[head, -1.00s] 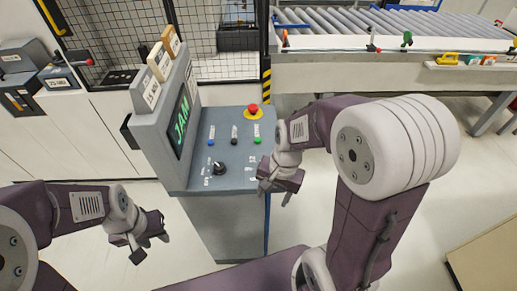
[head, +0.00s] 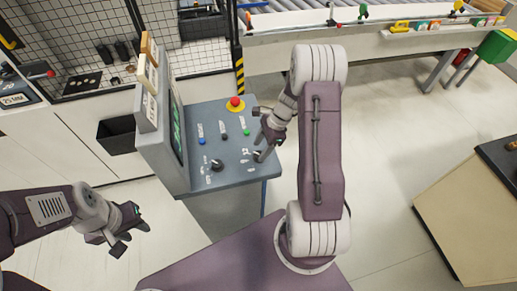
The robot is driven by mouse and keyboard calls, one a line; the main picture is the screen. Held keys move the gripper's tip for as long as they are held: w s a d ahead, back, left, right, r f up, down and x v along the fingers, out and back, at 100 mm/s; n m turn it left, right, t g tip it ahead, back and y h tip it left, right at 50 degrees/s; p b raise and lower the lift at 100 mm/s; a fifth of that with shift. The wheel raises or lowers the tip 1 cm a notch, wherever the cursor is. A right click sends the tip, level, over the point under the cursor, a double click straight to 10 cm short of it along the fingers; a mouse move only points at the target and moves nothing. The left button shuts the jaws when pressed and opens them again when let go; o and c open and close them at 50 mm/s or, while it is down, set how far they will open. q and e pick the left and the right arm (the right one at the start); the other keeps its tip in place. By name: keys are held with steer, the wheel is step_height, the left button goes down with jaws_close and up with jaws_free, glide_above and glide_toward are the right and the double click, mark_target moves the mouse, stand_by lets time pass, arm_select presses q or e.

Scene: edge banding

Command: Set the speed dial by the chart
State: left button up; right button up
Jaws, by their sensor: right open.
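The grey control console (head: 218,115) stands left of centre in the head view. A black dial knob (head: 217,165) sits at the front of its sloped panel, with small white markings around it. More white markings lie at the panel's right front, where a second knob seems to be, partly hidden by my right gripper (head: 264,146). That gripper is open over this corner; I cannot tell whether it touches anything. My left gripper (head: 130,236) is empty and looks open, over the floor left of the console. The screen (head: 178,128) is seen too steeply to read.
A red emergency button (head: 235,103) and blue (head: 201,141), black (head: 224,135) and green (head: 247,132) buttons sit on the panel. Cards (head: 150,75) stand on the console top. A roller conveyor (head: 290,20) lies behind. A beige cabinet (head: 455,225) stands at right; floor between is clear.

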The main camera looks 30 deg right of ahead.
steer(key=shift+f, duration=0.55)
steer(key=shift+s+d+f, duration=0.2)
steer(key=shift+s+f, duration=0.1)
steer(key=shift+s, duration=0.1)
steer(key=shift+w+a, duration=0.1)
steer(key=shift+a, duration=0.05)
steer(key=shift+w+a, duration=0.1)
steer(key=c, duration=1)
jaws_close()
arm_select(q)
steer(key=shift+s+d+r, duration=0.3)
steer(key=shift+s, duration=0.05)
